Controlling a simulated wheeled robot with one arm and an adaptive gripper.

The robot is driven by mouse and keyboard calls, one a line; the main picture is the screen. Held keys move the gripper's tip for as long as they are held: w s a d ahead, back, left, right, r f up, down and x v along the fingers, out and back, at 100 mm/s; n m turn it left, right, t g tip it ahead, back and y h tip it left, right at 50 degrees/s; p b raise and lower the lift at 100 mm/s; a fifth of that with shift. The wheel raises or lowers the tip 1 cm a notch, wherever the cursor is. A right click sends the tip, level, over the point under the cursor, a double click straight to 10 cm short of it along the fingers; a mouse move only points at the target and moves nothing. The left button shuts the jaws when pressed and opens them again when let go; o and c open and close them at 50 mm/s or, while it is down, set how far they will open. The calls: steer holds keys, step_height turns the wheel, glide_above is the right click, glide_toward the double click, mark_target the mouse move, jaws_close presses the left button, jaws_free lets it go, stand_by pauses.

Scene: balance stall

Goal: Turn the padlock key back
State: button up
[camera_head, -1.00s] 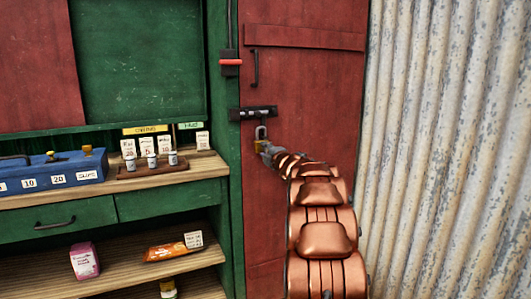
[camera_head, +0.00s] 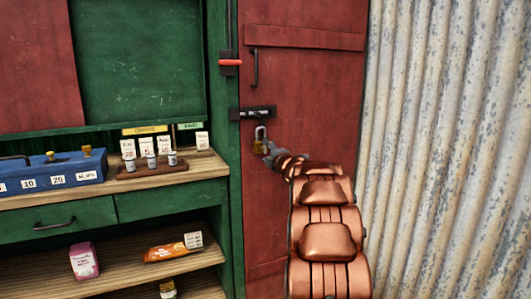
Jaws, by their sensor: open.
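The brass padlock (camera_head: 259,146) hangs by its grey shackle from the black bolt (camera_head: 258,113) on the red door. My gripper (camera_head: 270,154) is at the padlock's lower right, small and partly hidden by my own arm. The jaws are open; whether they touch the padlock I cannot tell. The key is too small or hidden to make out.
The red door (camera_head: 305,75) has a dark handle (camera_head: 255,69). A corrugated metal wall (camera_head: 440,150) stands to the right. To the left, a counter (camera_head: 203,164) carries a blue box (camera_head: 50,171) and a wooden tray (camera_head: 128,173) with small weights.

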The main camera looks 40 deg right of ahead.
steer(key=v, duration=1)
steer(key=shift+s, duration=0.1)
stand_by(0.4)
steer(key=s+a+r+m+g+p, duration=0.25)
steer(key=a+m+g+p, duration=0.2)
steer(key=a+p, duration=0.4)
steer(key=s+a+r+m+g+p, duration=0.2)
steer(key=s+a+m+g+p, duration=0.3)
steer(key=a, duration=0.6)
steer(key=s+a+r+m+g+y+p, duration=0.1)
steer(key=s+a+p, duration=0.6)
steer(key=s+a, duration=0.7)
steer(key=s+a+r+m+g+y+p, duration=0.1)
steer(key=s+a+m+g+y+p, duration=0.3)
steer(key=s+a, duration=1)
steer(key=s+g+p, duration=0.2)
steer(key=g+p, duration=0.1)
steer(key=g, duration=0.1)
steer(key=shift+s+a+y, duration=0.25)
steer(key=shift+y, duration=0.15)
